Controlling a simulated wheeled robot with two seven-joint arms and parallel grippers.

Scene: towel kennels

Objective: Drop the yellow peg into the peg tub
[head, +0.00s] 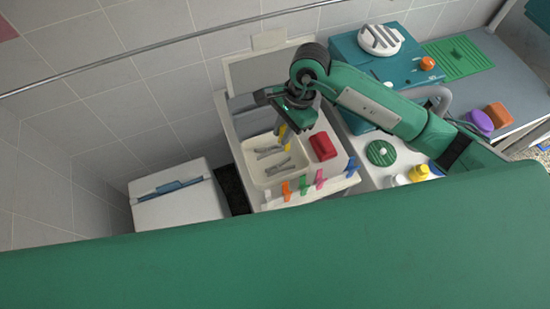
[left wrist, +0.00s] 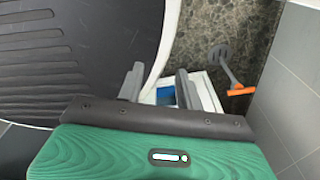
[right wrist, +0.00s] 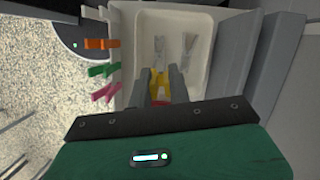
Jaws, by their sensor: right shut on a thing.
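My right gripper (head: 288,118) is shut on the yellow peg (head: 283,133), which hangs below its fingertips above the back right part of the peg tub. The yellow peg also shows between the fingers in the right wrist view (right wrist: 159,82). The peg tub (head: 249,172) is a cream, open tray with several grey pegs (head: 268,152) lying in it; it also shows in the right wrist view (right wrist: 207,45). The exact height of the peg over the tub floor is hard to tell. My left gripper (left wrist: 157,86) is open and empty, away from the tub.
Orange (head: 286,191), green (head: 303,185), pink (head: 319,179) and blue (head: 350,167) pegs are clipped along the front edge by the tub. A red block (head: 323,147) lies right of the tub. A white bin (head: 180,200) stands to the left.

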